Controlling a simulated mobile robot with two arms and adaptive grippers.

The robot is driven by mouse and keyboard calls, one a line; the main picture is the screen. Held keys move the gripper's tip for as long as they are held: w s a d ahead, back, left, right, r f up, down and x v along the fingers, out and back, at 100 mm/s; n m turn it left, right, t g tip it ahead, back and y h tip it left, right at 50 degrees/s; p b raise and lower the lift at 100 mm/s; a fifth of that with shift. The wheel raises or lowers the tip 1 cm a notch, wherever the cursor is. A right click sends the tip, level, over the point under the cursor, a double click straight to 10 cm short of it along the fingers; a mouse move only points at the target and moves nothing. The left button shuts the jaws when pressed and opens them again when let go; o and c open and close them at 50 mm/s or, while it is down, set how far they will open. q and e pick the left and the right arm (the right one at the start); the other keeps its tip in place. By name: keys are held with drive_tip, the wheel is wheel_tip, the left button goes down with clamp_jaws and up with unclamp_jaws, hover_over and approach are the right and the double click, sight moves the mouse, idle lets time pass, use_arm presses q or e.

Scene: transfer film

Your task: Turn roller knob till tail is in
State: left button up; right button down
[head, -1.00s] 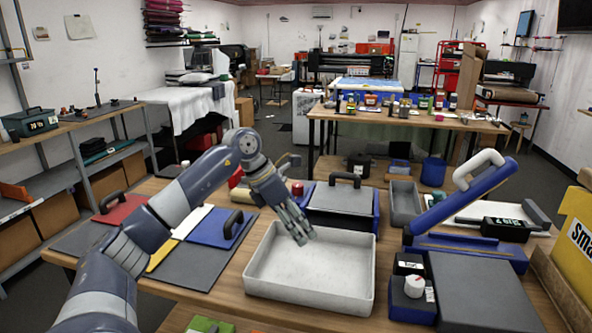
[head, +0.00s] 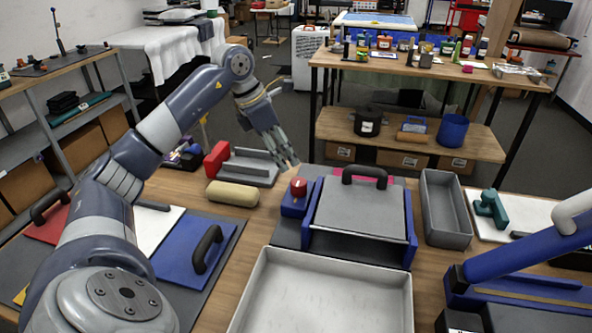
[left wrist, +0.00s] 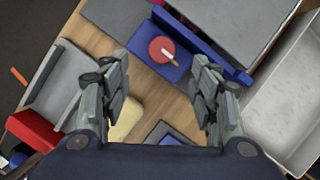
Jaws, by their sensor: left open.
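A red round knob (head: 298,186) sits on a blue block at the left side of a blue-framed roller machine (head: 360,206) with a grey cover and black handle. In the left wrist view the red knob (left wrist: 160,50) carries a white pointer mark and sits beyond my fingers. My left gripper (head: 287,160) is open and empty, above and just behind the knob in the head view. In the left wrist view its two fingers (left wrist: 158,75) are spread, with the knob in line with the gap between them. No film tail can be made out. My right gripper is not in view.
A white tray (head: 262,295) lies in front of the machine, and a grey bin (head: 445,208) stands right of it. A beige roll (head: 232,194) and a grey-and-red holder (head: 242,165) lie left of the knob. A blue arm-like bar (head: 525,250) rises at right.

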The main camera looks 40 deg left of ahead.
use_arm(q)
hover_over(298, 181)
drive_tip(key=s, duration=0.3)
drive_tip(key=f, duration=0.4)
drive_tip(key=shift+w+a+f+p, duration=0.2)
drive_tip(key=shift+a+p, duration=0.1)
drive_tip(key=shift+a, duration=0.05)
drive_tip(key=x, duration=0.4)
drive_tip(key=shift+w+a+p, duration=0.15)
drive_tip(key=shift+p, duration=0.25)
drive_tip(key=shift+w+f, duration=0.1)
drive_tip(key=shift+f, duration=0.4)
drive_tip(key=c, duration=1.1)
drive_tip(key=shift+o, duration=0.2)
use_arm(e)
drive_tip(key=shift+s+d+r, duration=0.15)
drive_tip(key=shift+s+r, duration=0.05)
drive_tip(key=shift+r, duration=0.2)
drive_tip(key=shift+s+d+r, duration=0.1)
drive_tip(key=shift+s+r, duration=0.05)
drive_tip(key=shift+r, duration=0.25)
